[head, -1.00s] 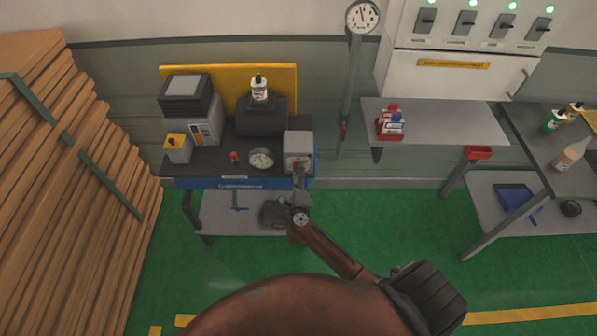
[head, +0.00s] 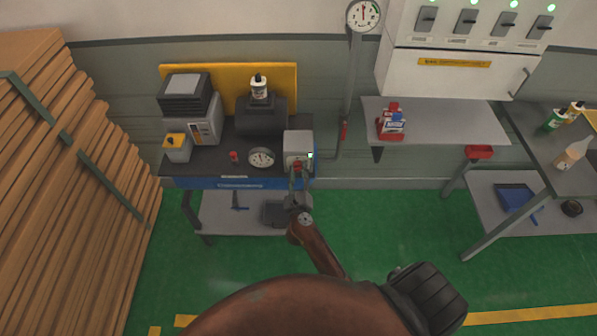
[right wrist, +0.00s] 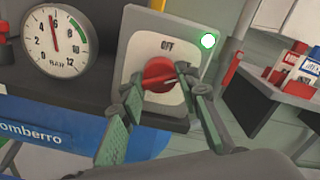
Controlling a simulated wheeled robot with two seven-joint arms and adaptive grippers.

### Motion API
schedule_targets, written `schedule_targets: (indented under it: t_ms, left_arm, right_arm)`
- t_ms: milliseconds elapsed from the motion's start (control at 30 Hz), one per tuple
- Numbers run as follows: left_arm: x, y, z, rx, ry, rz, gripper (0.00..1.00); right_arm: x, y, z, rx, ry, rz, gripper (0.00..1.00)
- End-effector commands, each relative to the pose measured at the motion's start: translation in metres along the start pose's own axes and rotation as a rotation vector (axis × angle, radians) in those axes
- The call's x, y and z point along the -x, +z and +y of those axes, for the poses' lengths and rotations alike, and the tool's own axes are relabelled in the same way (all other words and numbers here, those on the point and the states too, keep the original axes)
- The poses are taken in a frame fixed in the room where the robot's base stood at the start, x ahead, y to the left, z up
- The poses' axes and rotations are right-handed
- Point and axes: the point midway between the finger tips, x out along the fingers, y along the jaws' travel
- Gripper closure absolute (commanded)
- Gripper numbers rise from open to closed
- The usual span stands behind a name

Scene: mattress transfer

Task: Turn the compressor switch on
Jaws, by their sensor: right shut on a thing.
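The compressor switch box (head: 298,142) is a light grey box at the right end of the dark bench top. In the right wrist view its plate (right wrist: 140,48) reads OFF at the top, and a green light (right wrist: 208,40) glows at its upper right corner. The red knob (right wrist: 158,72) sits at the plate's middle, its handle lying nearly sideways with a slight tilt. My right gripper (head: 298,171) is shut on the knob, with one finger on each side of it in the right wrist view (right wrist: 158,82). My left gripper is not in view.
A pressure gauge (head: 261,158) lies left of the switch box. A dark tank (head: 262,117) with a bottle on it stands behind. A shelf (head: 440,125) with red and white packs is to the right. Stacked boards (head: 60,200) fill the left side.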

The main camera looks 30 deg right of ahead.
Motion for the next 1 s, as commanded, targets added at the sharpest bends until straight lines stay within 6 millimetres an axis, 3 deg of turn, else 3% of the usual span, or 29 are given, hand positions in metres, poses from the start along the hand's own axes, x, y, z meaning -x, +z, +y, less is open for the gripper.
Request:
schedule_targets:
  t_ms: [533,567,800,1000]
  left_arm:
    - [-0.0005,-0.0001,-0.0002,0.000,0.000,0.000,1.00]
    - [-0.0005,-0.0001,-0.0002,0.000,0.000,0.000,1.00]
    - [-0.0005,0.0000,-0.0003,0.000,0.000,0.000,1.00]
    - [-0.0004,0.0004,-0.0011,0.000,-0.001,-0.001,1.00]
  right_arm:
    - [0.0004,-0.0001,0.0005,-0.025,0.001,0.001,0.94]
    - [0.0004,0.0000,0.0005,-0.025,0.001,0.001,0.68]
    - [0.0002,0.0000,0.0002,-0.024,0.000,0.000,0.52]
    - [0.0001,0.0001,0.0000,-0.023,0.000,0.000,0.52]
